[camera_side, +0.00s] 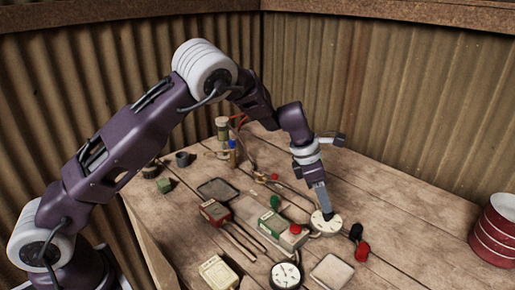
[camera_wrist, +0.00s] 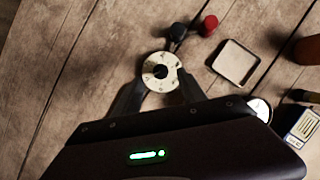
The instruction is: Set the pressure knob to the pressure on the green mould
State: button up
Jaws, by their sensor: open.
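The pressure knob appears to be a round cream dial with a black centre (camera_side: 325,229), right of the middle in the side view. It also shows in the wrist view (camera_wrist: 160,73), with marks around its face that are too small to read. My gripper (camera_side: 323,207) points down right over the dial. In the wrist view its open fingers (camera_wrist: 162,86) stand on either side of the dial's near part; I cannot tell whether they touch it. A green-and-cream block (camera_side: 270,222) lies left of the dial; I cannot tell whether it is the green mould, and no number on it is readable.
A red-knobbed lever (camera_side: 362,250) stands close right of the dial. A round gauge (camera_side: 286,275) and a square tray (camera_side: 332,271) lie in front. A red block (camera_side: 214,212) and a cream block (camera_side: 217,271) lie left. A red striped can (camera_side: 494,230) stands far right.

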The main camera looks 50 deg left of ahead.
jog(key=s+a+r+m, duration=0.3)
jog(key=s+r+m, duration=1.1)
jog(key=s+r, duration=0.6)
jog(key=shift+a+r+t, duration=0.15)
jog(key=shift+a+t, duration=0.05)
jog(key=shift+t, duration=0.1)
jog(key=m+y, duration=0.4)
jog(key=m, duration=0.6)
send_near(328, 215)
jog(key=a, duration=0.1)
jog(key=shift+m+t, duration=0.4)
jog(key=x, duration=0.9)
jog(key=shift+w+d+r, duration=0.15)
jog(key=shift+w, duration=0.2)
grip_shut()
